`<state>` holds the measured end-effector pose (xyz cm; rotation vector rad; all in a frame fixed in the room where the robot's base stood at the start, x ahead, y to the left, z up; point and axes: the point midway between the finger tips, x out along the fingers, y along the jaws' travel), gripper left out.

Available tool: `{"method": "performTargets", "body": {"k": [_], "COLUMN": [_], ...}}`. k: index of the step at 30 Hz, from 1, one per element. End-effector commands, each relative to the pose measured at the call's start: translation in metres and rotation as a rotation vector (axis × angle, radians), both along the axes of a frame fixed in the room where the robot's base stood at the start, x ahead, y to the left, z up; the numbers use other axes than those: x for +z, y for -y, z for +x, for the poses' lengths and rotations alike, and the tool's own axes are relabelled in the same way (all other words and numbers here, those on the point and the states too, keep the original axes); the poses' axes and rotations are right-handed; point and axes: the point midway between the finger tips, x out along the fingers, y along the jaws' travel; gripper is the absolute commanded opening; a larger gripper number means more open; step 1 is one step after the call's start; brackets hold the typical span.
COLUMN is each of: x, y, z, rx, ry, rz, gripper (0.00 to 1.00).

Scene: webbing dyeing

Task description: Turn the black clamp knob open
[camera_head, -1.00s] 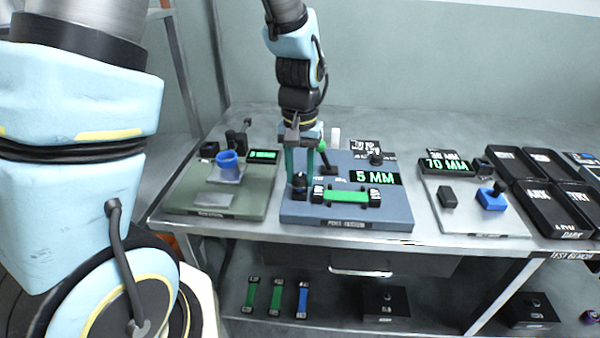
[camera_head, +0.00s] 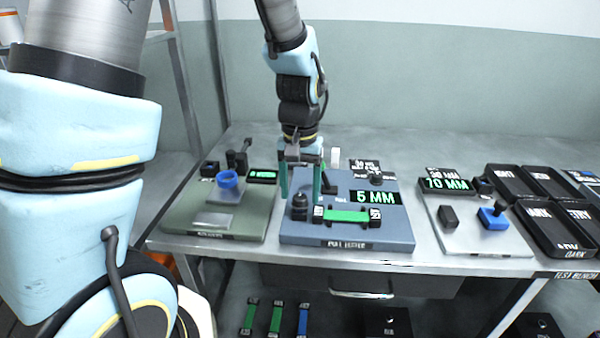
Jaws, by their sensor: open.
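The black clamp knob (camera_head: 299,203) stands on the left part of the blue-grey test plate (camera_head: 350,236), beside the left end of a green webbing strip (camera_head: 345,215). My gripper (camera_head: 300,194) points down over the knob, its two teal fingers apart, one on each side of the knob's top as seen here. Whether the fingers touch the knob cannot be told. The strip lies between two black end blocks with white labels. A display (camera_head: 374,197) on the plate reads 5 MM.
A light grey plate (camera_head: 485,243) with a blue knobbed block (camera_head: 493,217) and a 70 MM display (camera_head: 447,184) stands to the right. Black trays (camera_head: 555,225) sit far right. Webbing strips lie below.

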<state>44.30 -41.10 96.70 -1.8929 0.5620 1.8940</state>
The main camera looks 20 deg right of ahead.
Motion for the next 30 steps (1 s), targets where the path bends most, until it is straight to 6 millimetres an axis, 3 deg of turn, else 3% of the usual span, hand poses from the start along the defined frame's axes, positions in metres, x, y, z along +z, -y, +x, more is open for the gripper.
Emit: {"method": "performTargets", "body": {"k": [9, 15, 30], "x": [0.060, 0.089, 0.098], "y": [0.001, 0.001, 0.000], "z": [0.001, 0.001, 0.000], "rx": [0.001, 0.001, 0.001], "ry": [0.006, 0.003, 0.000], "rz": [-0.006, -0.003, 0.000], "gripper": [0.69, 0.69, 0.69]}}
